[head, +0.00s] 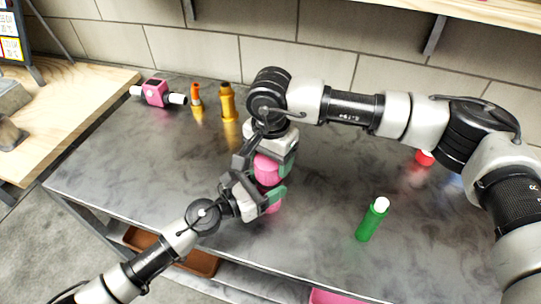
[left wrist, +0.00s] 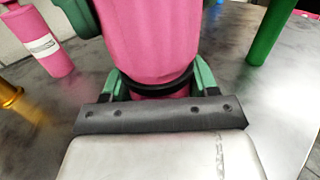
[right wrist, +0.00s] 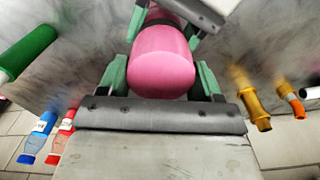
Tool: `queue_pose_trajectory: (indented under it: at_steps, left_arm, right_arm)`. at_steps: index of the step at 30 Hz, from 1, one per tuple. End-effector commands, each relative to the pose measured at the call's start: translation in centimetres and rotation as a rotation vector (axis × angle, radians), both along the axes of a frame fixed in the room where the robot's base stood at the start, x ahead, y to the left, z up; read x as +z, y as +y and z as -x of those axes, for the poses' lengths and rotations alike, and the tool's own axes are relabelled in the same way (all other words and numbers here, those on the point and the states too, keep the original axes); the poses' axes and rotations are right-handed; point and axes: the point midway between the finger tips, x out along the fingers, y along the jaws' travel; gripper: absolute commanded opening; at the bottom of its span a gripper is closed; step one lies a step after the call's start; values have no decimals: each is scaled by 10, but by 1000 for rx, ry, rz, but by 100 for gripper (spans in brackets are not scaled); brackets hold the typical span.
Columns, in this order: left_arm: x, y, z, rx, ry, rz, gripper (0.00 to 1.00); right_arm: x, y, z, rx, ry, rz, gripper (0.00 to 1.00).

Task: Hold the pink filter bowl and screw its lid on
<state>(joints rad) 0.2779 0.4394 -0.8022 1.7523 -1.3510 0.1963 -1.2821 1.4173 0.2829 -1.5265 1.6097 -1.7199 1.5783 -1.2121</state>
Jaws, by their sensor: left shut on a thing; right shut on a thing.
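My left gripper (head: 266,196) is shut around the bowl, with green fingers on either side. The rounded pink lid (head: 266,170) is above the bowl and shows between the fingers in the right wrist view (right wrist: 162,65). My right gripper (head: 278,163) is shut on the lid from above. The fingers hide most of the joint, so I cannot tell how far the lid is screwed on.
A green bottle with a white cap (head: 372,222) stands to the right. A red-capped thing (head: 425,157) is partly behind my right arm. A pink unit with white ends (head: 156,93), an orange bottle (head: 196,102) and a yellow one (head: 228,103) stand at the back left.

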Motion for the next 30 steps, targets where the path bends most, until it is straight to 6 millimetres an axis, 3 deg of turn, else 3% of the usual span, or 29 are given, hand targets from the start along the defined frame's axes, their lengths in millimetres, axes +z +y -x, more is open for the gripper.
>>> queue_pose_trajectory:
  at_steps: [8,9,14,30]
  left_arm:
    - [0,0,0,0,0,0,16]
    - [0,0,0,0,1,-1,0]
    - [0,0,0,0,1,-1,0]
    - [0,0,0,0,1,-1,0]
  right_arm:
    - [-6,0,0,0,1,-1,42]
    - [-6,0,0,0,0,0,42]
    - [-6,0,1,-94,1,-1,42]
    - [-6,-1,6,-1198,1,-1,42]
